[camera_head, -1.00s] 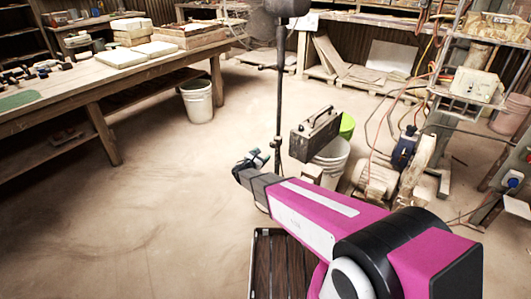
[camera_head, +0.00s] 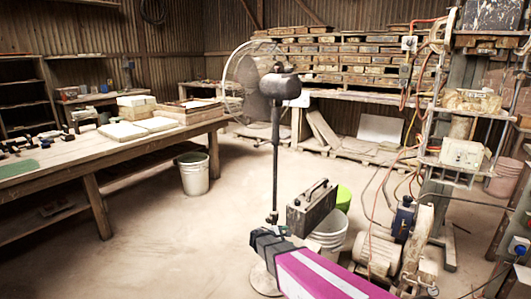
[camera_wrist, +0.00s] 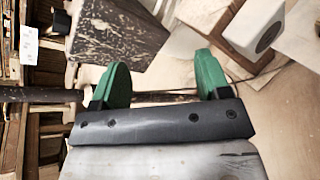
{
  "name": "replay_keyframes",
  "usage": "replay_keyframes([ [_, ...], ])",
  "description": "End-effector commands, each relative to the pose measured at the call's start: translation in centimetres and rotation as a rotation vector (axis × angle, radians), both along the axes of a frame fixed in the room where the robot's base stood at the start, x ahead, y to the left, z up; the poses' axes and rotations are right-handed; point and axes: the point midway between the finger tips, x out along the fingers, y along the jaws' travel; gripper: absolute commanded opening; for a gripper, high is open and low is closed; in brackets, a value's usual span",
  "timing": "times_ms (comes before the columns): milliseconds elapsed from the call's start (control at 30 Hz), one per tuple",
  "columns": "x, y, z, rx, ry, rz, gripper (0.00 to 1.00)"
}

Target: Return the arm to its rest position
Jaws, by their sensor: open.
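My gripper (camera_wrist: 160,82) shows in the wrist view with its two green fingers spread apart and nothing between them. Behind the fingers, the wrist view looks out at a dark speckled box, a thin dark pole and the pale floor. In the head view my magenta arm reaches up from the bottom edge, right of centre. Its dark end lies in front of the base of a fan (camera_head: 278,87) on a stand. The fingers are hardly visible in the head view.
A wooden workbench (camera_head: 75,165) stands at left, with a white bucket (camera_head: 194,178) beside it. A dark metal case (camera_head: 312,208), more buckets and a motor (camera_head: 376,257) stand close to my arm on the right. The floor at centre left is clear.

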Motion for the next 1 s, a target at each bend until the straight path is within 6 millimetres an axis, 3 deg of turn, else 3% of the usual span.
replay_keyframes([
  [33, -2.0, -2.3, 0.8, 0.087, -0.012, -0.081, 0.7],
  [200, -7.3, -7.0, 1.6, 0.405, -0.058, -0.375, 0.7],
  [400, -13.6, -9.8, 3.1, 0.761, -0.119, -0.735, 0.7],
  [533, -17.1, -10.3, 4.4, 0.976, -0.153, -0.965, 0.7],
  [700, -20.1, -9.9, 6.2, 1.183, -0.177, -1.191, 0.7],
  [1000, -21.0, -9.4, 7.2, 1.29, -0.184, -1.31, 0.7],
])
